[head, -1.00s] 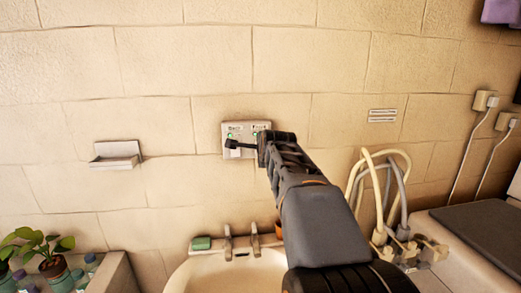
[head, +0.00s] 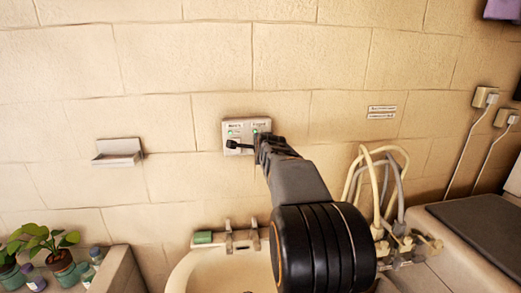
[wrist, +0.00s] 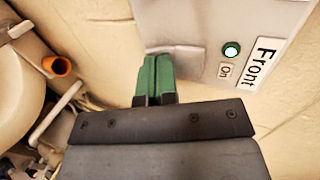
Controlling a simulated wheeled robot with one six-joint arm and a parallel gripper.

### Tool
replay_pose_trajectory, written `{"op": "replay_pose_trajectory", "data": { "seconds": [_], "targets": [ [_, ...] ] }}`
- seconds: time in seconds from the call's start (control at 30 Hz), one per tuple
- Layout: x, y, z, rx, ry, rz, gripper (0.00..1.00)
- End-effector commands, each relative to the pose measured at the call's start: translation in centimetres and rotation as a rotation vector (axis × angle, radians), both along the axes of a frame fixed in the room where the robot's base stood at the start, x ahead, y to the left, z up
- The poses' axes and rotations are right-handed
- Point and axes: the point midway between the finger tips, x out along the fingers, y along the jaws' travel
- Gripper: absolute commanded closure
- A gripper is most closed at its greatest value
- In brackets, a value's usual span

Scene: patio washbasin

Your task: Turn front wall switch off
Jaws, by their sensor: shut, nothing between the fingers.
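The switch panel (head: 237,128) is a light grey plate on the tiled wall, with two labelled sides. In the wrist view its right-hand label reads "Front" (wrist: 263,64), beside a lit green light (wrist: 231,50) and a small "On" mark. My gripper (wrist: 153,80) has green fingers pressed together, empty, at the panel's lower edge near the Front side. I cannot tell whether they touch it. The Front switch itself is mostly hidden by the fingers. In the head view my gripper (head: 262,147) covers the panel's lower right part.
A washbasin (head: 190,268) with taps and a green soap bar (head: 203,238) is below. A soap shelf (head: 118,152) is on the wall at left. Cream hoses (head: 380,180) stand at right. Potted plants (head: 40,240) are at lower left. An orange cup (wrist: 60,66) shows in the wrist view.

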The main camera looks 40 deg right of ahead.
Motion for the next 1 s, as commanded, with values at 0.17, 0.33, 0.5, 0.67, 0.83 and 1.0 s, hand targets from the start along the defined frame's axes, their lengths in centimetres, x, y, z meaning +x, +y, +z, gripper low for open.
{"op": "replay_pose_trajectory", "data": {
  "seconds": [0.17, 0.33, 0.5, 0.67, 0.83, 1.0],
  "targets": [
    [0.2, -0.1, -0.7, -0.010, -0.021, 0.001, 1.00],
    [0.7, -0.3, -1.7, -0.045, -0.096, 0.000, 1.00],
    [0.9, -0.4, -2.0, -0.080, -0.168, 0.001, 1.00],
    [1.0, -0.5, -2.1, -0.112, -0.230, 0.000, 1.00],
    [1.1, -0.5, -1.9, -0.136, -0.279, 0.000, 1.00],
    [1.2, -0.6, -1.6, -0.147, -0.302, 0.000, 1.00]
  ]
}}
